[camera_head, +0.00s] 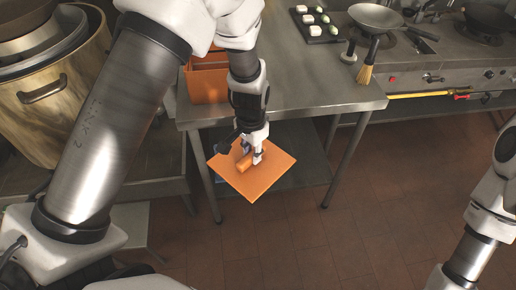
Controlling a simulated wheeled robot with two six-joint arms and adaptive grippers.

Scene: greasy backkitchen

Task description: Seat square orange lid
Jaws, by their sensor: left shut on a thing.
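The square orange lid (262,181) is held in the air in front of the steel table's near edge, with a corner pointing toward me. My left gripper (252,157) is shut on the lid's raised orange handle, above its middle. An orange square container (207,86) stands at the table's left end, behind my left arm. Its upper part shows an open rim and inner edges, and my arm hides part of it. My right arm enters at the right edge, and its gripper is out of the picture.
The steel table (310,88) has clear room right of the container. A black tray (314,24) with white and green pieces, a wok (376,17) and a brush (367,68) lie farther back. A large pot (45,95) stands left; a stove (450,62) stands right.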

